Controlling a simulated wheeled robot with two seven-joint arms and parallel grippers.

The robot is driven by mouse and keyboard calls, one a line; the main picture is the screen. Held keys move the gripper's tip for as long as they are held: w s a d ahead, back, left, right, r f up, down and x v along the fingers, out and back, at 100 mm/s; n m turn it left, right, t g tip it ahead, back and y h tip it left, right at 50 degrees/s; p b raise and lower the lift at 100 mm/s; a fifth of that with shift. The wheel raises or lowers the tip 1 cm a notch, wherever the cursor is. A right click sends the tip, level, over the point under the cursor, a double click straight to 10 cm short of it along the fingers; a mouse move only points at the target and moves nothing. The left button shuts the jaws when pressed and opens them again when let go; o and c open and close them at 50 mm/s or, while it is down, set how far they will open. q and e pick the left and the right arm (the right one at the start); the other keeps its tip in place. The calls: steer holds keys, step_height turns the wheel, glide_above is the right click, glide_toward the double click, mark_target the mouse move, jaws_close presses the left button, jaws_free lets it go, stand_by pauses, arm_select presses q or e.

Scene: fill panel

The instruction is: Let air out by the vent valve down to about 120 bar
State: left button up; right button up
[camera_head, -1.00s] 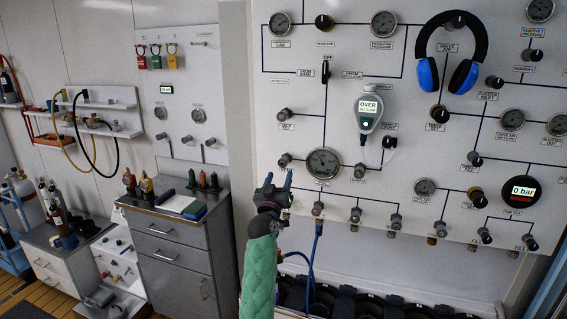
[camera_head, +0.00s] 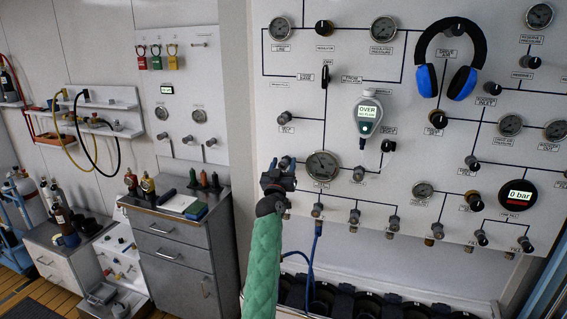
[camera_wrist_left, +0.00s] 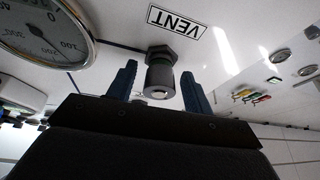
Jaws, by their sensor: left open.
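The vent valve is a small grey knob on a dark hex base under a "VENT" label (camera_wrist_left: 177,20) in the left wrist view, where the knob (camera_wrist_left: 160,78) sits between my two blue fingertips. My left gripper (camera_wrist_left: 160,88) is open around the knob, with a gap on both sides. In the head view my left gripper (camera_head: 279,170) is at the panel, left of the round gauge (camera_head: 322,166), and largely covers the vent knob. The gauge also shows in part in the left wrist view (camera_wrist_left: 42,30); its needle reading cannot be told. My right gripper is not in view.
The white panel (camera_head: 345,60) carries several other knobs and gauges. A grey handheld meter (camera_head: 368,115) reads "OVER". A round display (camera_head: 518,195) reads "0 bar". Blue ear defenders (camera_head: 450,55) hang at upper right. A blue hose (camera_head: 312,255) hangs below the panel.

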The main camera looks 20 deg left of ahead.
arm_select(q)
steer(key=shift+w, duration=0.1)
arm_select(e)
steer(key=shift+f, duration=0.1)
arm_select(q)
steer(key=c, duration=1)
steer(key=shift+o, duration=0.2)
steer(key=shift+r+n, duration=0.15)
steer(key=shift+n, duration=0.25)
steer(key=shift+n+y+p, duration=0.4)
steer(key=shift+n+y, duration=0.3)
steer(key=shift+n, duration=0.5)
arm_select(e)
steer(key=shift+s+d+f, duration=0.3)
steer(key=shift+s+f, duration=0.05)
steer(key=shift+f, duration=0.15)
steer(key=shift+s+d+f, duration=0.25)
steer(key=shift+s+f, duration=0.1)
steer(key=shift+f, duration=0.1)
arm_select(q)
steer(key=o, duration=1)
steer(key=shift+c, duration=0.2)
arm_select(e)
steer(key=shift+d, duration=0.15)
